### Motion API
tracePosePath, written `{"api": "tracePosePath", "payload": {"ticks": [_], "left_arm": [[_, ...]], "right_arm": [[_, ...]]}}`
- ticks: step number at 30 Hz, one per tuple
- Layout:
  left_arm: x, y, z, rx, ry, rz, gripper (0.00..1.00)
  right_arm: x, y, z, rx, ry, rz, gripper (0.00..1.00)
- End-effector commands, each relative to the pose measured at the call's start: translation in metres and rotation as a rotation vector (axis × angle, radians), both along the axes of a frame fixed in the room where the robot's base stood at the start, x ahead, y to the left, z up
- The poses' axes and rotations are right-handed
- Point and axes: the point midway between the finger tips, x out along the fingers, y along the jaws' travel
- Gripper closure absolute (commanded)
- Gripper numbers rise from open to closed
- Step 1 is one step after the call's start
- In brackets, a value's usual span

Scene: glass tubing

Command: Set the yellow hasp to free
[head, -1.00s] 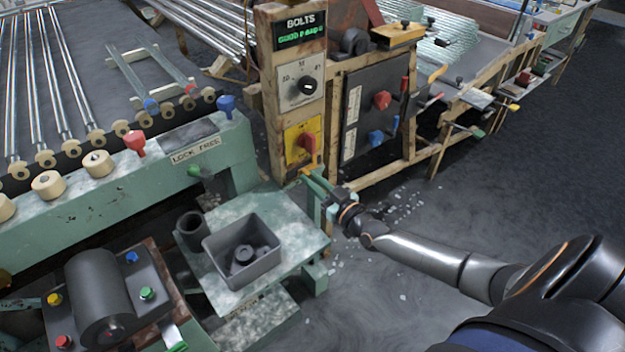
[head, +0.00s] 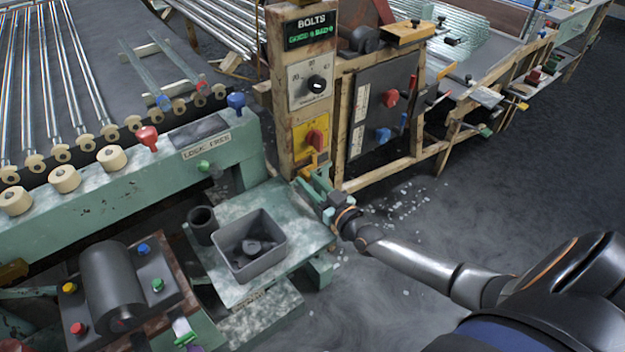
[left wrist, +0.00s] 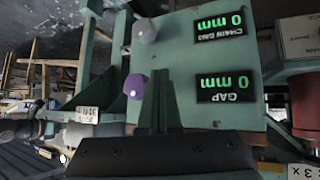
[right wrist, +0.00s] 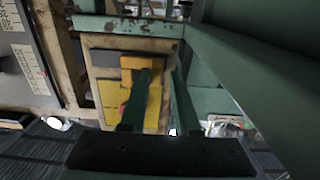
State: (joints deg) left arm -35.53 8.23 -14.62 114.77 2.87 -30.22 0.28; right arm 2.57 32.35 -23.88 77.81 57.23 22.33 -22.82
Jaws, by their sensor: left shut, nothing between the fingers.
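A yellow piece that looks like the hasp (head: 312,165) hangs below a red knob on a yellow plate (head: 299,143) on the wooden post. In the right wrist view the yellow hasp (right wrist: 131,62) is just beyond my fingers, partly covered by the left one. My right gripper (head: 314,182) is open and empty, close in front of the plate's lower edge; contact cannot be told. It also shows in the right wrist view (right wrist: 160,72). My left gripper (left wrist: 160,75) is shut and empty, in front of a green panel with two displays. Any free marking by the hasp is unreadable.
A black panel (head: 372,140) with red and blue knobs is right of the post.

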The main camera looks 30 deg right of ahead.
Motion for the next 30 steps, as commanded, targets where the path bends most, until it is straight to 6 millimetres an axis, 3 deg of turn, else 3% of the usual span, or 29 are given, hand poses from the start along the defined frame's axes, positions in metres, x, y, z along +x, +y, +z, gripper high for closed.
{"api": "tracePosePath", "payload": {"ticks": [5, 16, 20, 30], "left_arm": [[0.0, 0.0, 0.0, -0.001, 0.0, 0.0, 1.0], [-0.004, -0.001, 0.001, -0.002, 0.009, 0.0, 1.0], [-0.004, 0.0, 0.005, -0.002, 0.007, 0.003, 1.0], [-0.01, 0.007, 0.007, 0.008, 0.015, 0.017, 1.0]], "right_arm": [[0.0, 0.0, -0.001, 0.0, 0.002, 0.001, 0.53], [-0.006, -0.001, 0.0, 0.0, 0.003, -0.001, 0.53], [-0.023, -0.002, 0.0, 0.0, 0.006, -0.001, 0.53], [-0.089, -0.008, 0.0, -0.001, 0.005, 0.0, 0.53]]}}
